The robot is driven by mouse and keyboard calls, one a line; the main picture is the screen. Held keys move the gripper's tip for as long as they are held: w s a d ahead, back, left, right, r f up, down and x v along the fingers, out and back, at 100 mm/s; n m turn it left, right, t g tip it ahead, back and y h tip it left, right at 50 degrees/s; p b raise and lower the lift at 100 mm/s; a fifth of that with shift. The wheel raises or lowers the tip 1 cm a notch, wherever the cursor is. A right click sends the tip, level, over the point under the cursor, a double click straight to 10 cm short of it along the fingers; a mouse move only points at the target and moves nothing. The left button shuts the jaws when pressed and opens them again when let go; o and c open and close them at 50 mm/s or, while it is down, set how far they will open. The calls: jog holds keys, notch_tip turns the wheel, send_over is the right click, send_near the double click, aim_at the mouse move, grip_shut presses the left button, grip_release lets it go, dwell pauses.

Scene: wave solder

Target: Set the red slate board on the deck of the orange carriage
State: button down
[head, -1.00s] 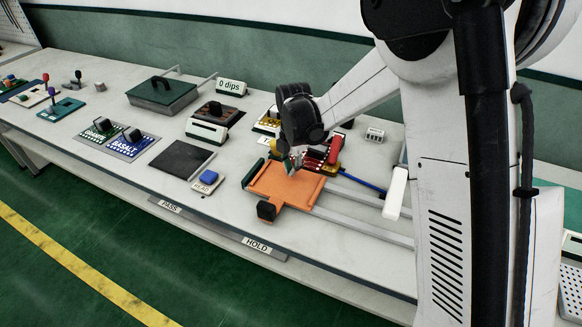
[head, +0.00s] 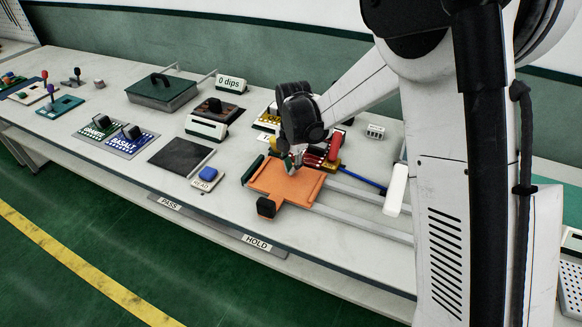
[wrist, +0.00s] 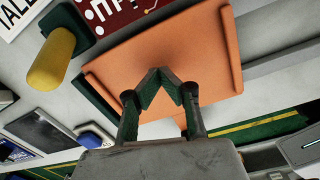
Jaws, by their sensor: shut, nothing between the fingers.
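The red slate board (wrist: 112,14) shows in part at the top of the wrist view, dark red with white markings, beyond the edge of the orange carriage. In the head view it (head: 313,157) is partly hidden behind my gripper. The orange carriage (head: 285,187) has a flat, bare deck with raised side rims; the deck (wrist: 160,50) also fills the middle of the wrist view. My gripper (head: 291,164) is over the deck's far edge in the head view. Its fingertips (wrist: 157,75) meet, shut and empty; I cannot tell their height above the deck.
A black block (head: 266,207) sits at the carriage's near end, and pale rails (head: 355,215) run right from it. A green board (head: 100,126) and a blue board (head: 131,141) lie left. A dark square pad (head: 180,157) and a blue button (head: 208,174) stand between.

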jog(key=shift+f+b, duration=0.4)
jog(key=shift+f, duration=0.15)
jog(key=c, duration=2)
grip_release()
notch_tip(320, 180, up, 12)
jog(key=shift+s+d, duration=0.15)
jog(key=shift+s, duration=0.05)
